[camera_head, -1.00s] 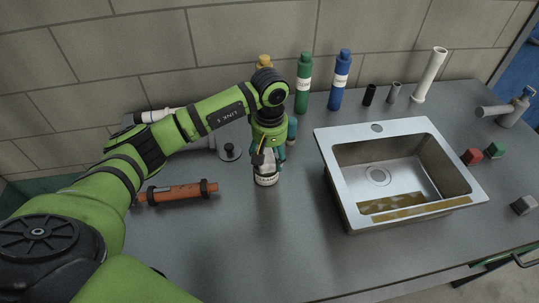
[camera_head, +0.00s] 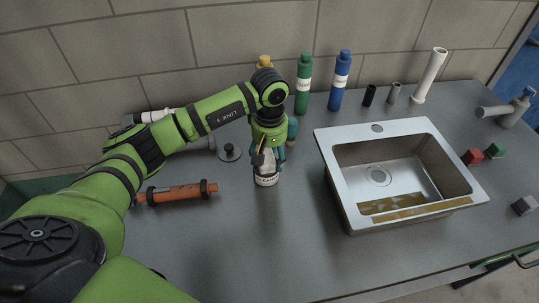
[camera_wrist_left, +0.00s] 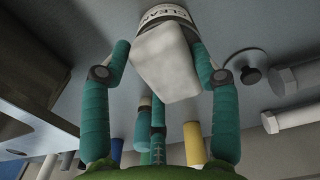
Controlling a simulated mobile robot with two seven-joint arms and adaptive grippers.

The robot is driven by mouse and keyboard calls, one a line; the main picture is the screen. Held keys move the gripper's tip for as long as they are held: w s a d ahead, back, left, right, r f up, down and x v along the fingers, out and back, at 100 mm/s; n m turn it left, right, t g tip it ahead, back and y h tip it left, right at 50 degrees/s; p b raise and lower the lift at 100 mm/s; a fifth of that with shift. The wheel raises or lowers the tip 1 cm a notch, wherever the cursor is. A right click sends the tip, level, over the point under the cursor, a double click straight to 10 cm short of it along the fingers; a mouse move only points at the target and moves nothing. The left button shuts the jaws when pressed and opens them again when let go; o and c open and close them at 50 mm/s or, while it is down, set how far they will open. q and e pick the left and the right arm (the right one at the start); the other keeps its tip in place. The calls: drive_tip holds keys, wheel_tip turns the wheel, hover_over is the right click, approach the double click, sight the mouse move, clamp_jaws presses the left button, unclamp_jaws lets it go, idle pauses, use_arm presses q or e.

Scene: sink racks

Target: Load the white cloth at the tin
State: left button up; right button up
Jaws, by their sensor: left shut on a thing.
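The white cloth (camera_wrist_left: 165,62) is a pale, blocky piece between the teal fingers of my left gripper (camera_wrist_left: 160,72) in the left wrist view. My left gripper (camera_head: 267,163) is shut on it and points down. The tin (camera_head: 266,181) is a small pale can with a dark-lettered label, standing on the counter directly below the gripper. Its labelled rim (camera_wrist_left: 166,14) shows just beyond the cloth in the left wrist view. The cloth's lower end is at the tin's mouth; I cannot tell how far inside it is. My right gripper is not in view.
A steel sink (camera_head: 348,190) stands to the right. An orange tube (camera_head: 180,193) lies to the left. Green (camera_head: 303,85) and blue (camera_head: 339,82) bottles stand behind, near the wall. A grey round-based piece (camera_head: 229,152) is close left. The counter in front is clear.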

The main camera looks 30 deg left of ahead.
sight(269, 155)
use_arm(q)
drive_tip(key=shift+r+p, duration=1.6)
drive_tip(key=shift+r, duration=1.85)
